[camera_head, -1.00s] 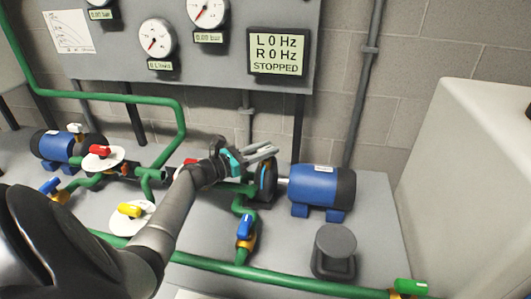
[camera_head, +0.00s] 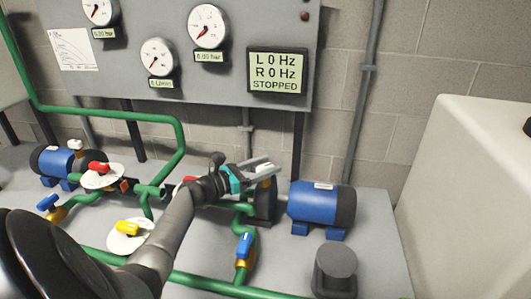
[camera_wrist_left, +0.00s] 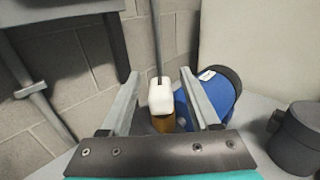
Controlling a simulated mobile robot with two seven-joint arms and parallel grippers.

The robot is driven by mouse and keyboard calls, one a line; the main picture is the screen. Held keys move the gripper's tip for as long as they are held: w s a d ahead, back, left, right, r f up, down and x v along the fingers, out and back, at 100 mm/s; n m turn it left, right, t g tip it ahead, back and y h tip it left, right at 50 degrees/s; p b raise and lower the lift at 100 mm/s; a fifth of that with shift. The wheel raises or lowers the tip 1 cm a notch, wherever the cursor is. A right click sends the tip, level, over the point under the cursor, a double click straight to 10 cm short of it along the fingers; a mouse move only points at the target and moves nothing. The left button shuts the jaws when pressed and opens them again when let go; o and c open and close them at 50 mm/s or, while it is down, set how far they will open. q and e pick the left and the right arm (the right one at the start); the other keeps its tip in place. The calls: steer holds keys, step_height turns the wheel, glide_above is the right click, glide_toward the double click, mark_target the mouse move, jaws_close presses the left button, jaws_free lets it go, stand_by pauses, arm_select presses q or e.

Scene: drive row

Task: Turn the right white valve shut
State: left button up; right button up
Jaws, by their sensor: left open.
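The right white valve shows in the left wrist view as a white handle (camera_wrist_left: 162,96) on a brass-coloured body. It lies in line with the gap between my left gripper's fingers (camera_wrist_left: 160,76); I cannot tell whether it is between the tips or beyond them, or touching. In the head view my left gripper (camera_head: 268,168) is open, left of and above the right blue motor (camera_head: 315,207). Another white handle (camera_head: 75,143) shows by the left blue motor (camera_head: 52,162). My right gripper is not in view.
A dark grey cylinder (camera_head: 335,268) stands at the front right. A panel with gauges and a display (camera_head: 277,71) reading STOPPED is behind. A pale box (camera_head: 470,190) bounds the right.

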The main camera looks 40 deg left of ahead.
mark_target(265, 166)
arm_select(q)
step_height(265, 166, up, 20)
steer(key=p, duration=0.7)
